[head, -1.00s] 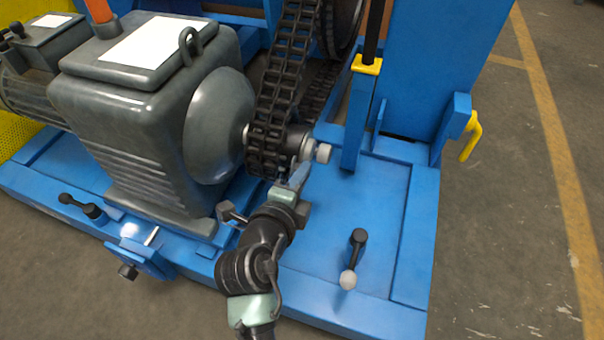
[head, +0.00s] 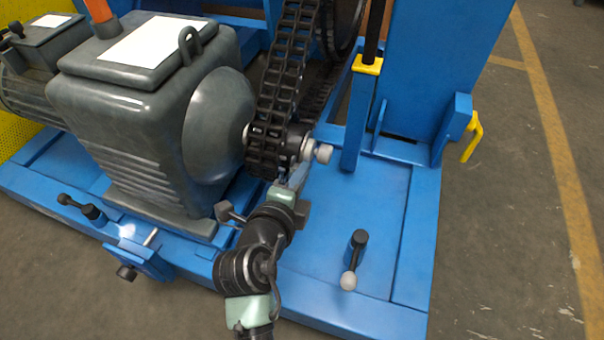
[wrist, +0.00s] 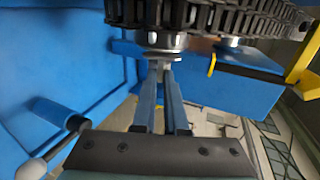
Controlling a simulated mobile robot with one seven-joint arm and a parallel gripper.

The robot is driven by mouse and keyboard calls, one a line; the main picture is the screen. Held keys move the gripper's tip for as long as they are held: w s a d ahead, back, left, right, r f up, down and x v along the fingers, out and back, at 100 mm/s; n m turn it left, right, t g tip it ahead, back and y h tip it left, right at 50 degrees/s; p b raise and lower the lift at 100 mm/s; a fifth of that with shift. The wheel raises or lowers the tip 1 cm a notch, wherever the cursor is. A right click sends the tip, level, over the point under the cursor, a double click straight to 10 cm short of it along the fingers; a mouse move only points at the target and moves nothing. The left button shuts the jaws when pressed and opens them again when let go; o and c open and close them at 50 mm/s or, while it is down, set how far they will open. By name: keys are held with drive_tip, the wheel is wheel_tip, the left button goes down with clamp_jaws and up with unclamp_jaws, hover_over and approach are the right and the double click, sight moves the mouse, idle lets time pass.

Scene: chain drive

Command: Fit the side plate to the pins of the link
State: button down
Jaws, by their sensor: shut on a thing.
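The chain (head: 285,90) runs down around the small sprocket at the gear unit's shaft. It also crosses the top of the wrist view (wrist: 215,18). My gripper (head: 287,187) is just below the chain's lower end. In the wrist view my gripper's two fingers (wrist: 163,78) point toward the hub and chain, close together at the tips. They are shut on a small thin piece, taken to be the side plate, which is mostly hidden between the tips. The link's pins are too small to tell apart, and I cannot tell whether the plate touches them.
The grey gear unit (head: 150,110) stands left of the chain. The light shaft end (head: 322,153) sticks out right of the sprocket. A blue post with a yellow collar (head: 366,65) rises at the right. A lever with a pale knob (head: 348,279) stands on the blue base (head: 385,220).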

drive_tip(key=shift+w+a, duration=0.1)
drive_tip(key=shift+a, duration=0.1)
drive_tip(key=shift+w+a+b, duration=0.1)
drive_tip(key=shift+a+b, duration=0.2)
drive_tip(key=shift+a, duration=0.05)
drive_tip(key=shift+w+a+b, duration=0.2)
drive_tip(key=shift+a+b, duration=0.15)
drive_tip(key=shift+a, duration=0.2)
drive_tip(key=c, duration=0.9)
unclamp_jaws()
drive_tip(key=p+v, duration=0.5)
drive_tip(key=v, duration=0.8)
